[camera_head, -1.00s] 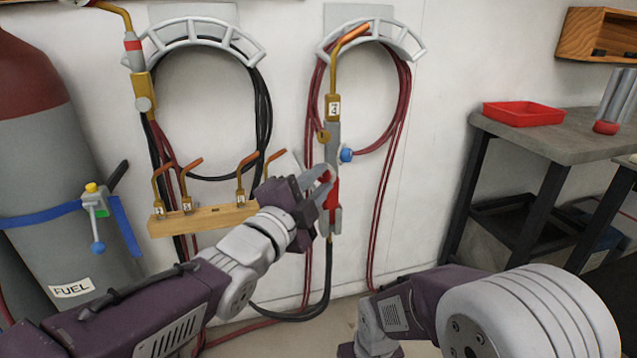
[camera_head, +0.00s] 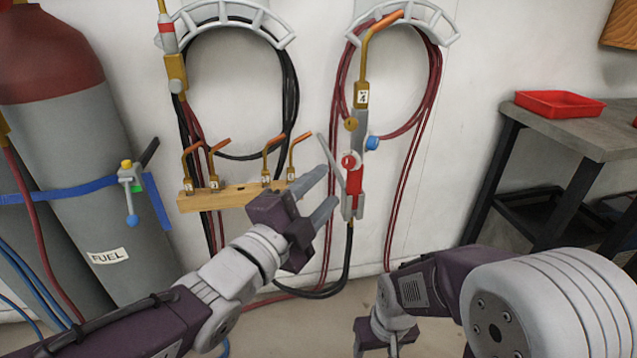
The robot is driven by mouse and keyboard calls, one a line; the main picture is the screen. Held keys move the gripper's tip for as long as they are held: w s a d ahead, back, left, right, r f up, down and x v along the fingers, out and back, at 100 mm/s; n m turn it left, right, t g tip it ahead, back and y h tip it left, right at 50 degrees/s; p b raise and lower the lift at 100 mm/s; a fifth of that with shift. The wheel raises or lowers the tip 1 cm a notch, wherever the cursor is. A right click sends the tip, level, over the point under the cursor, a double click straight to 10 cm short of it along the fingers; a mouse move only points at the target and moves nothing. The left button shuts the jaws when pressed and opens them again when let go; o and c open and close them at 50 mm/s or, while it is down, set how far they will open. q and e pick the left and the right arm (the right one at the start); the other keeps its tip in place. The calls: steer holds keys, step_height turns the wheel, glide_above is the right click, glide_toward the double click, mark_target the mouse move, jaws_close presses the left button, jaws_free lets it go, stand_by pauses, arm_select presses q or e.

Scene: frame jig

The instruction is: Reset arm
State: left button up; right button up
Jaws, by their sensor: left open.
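My left gripper (camera_head: 322,192) is open and empty in front of the wall. Its fingers point up and right, just left of the torch (camera_head: 352,185) with the red valve and the tag 4. In the picture the fingertips lie close to the torch's grey lever, and a gap shows between them and the torch body. The torch hangs upright below the right hose hanger (camera_head: 440,22). My right arm comes in at the lower right. Its gripper (camera_head: 378,350) is low at the bottom edge, partly cut off, and I cannot tell its jaw state.
A wooden rack (camera_head: 235,196) with several brass tips is on the wall, left of the gripper. A fuel cylinder (camera_head: 75,160) stands at the left. A workbench (camera_head: 590,130) with a red tray (camera_head: 558,103) is at the right. Looped hoses hang on the wall.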

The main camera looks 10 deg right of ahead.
arm_select(q)
steer(key=shift+s+a+p, duration=0.5)
steer(key=shift+s+p, duration=0.05)
steer(key=shift+p, duration=0.05)
arm_select(e)
step_height(320, 180, up, 3)
steer(key=shift+f, duration=0.15)
arm_select(q)
steer(key=w+a+f+n+g+y, duration=0.1)
steer(key=w+a+f+n+y, duration=0.35)
steer(key=a+f, duration=0.45)
steer(key=w+a+f+n+g+y, duration=0.1)
steer(key=w+a+f+n+y, duration=0.35)
steer(key=a+f, duration=0.45)
steer(key=s+a+f+n+g+y, duration=0.35)
steer(key=s+a+f+n, duration=0.3)
steer(key=f, duration=0.25)
steer(key=s+f+n+g, duration=0.5)
steer(key=s+n+g, duration=0.2)
steer(key=s, duration=0.5)
step_height(320, 180, up, 37)
steer(key=p, duration=3.6)
steer(key=shift+f+p, duration=0.15)
steer(key=shift+p, duration=0.25)
arm_select(e)
step_height(320, 180, up, 37)
